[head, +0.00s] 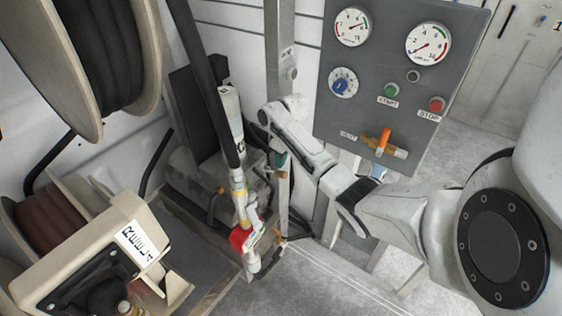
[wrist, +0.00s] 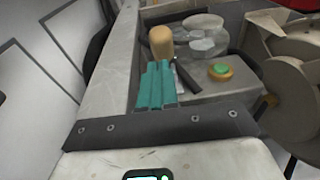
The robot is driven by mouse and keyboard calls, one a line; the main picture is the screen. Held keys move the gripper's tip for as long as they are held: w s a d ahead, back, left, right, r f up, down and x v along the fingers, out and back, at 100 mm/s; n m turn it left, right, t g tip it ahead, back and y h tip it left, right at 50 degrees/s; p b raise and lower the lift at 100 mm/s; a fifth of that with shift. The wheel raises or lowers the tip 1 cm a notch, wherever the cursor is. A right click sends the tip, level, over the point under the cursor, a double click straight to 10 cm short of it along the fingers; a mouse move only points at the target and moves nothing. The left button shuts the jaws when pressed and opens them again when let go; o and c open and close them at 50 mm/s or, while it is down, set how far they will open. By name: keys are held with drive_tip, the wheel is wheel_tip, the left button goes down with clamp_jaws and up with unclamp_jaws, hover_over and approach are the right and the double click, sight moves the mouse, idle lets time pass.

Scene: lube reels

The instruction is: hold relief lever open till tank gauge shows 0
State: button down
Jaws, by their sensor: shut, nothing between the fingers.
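My gripper (head: 281,160) is at the middle of the head view, left of the grey panel. Its teal fingers, also in the wrist view (wrist: 155,85), are together and hold nothing. An orange lever (head: 384,140) stands upright on a brass valve at the panel's lower edge, apart from my gripper; its label is too small to read surely. The panel carries a left gauge (head: 352,27), needle up and right, and a right gauge (head: 428,44), needle toward lower left. Their labels are unreadable, so I cannot tell which is the tank gauge.
The panel (head: 330,110) also has a blue knob (head: 343,83), a green START button (head: 391,90) and a red STOP button (head: 436,104). Hose reels (head: 150,45) crowd the left.

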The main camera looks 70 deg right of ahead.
sight(285, 172)
drive_tip(key=shift+s+a+f, duration=0.1)
drive_tip(key=shift+f, duration=0.25)
drive_tip(key=shift+s+a+f, duration=0.1)
drive_tip(key=shift+s+a+f+t+p, duration=0.15)
drive_tip(key=shift+s+f+t+p, duration=0.3)
drive_tip(key=shift+t, duration=0.35)
drive_tip(key=shift+s+a+f+t+h, duration=0.1)
drive_tip(key=shift+s+f+t+h, duration=0.3)
drive_tip(key=shift+f+t, duration=0.3)
drive_tip(key=f+t+b, duration=0.1)
drive_tip(key=t, duration=0.1)
drive_tip(key=s+f+t+b, duration=0.1)
drive_tip(key=b, duration=0.1)
drive_tip(key=shift+f+t+h, duration=0.15)
drive_tip(key=shift+t+h, duration=0.25)
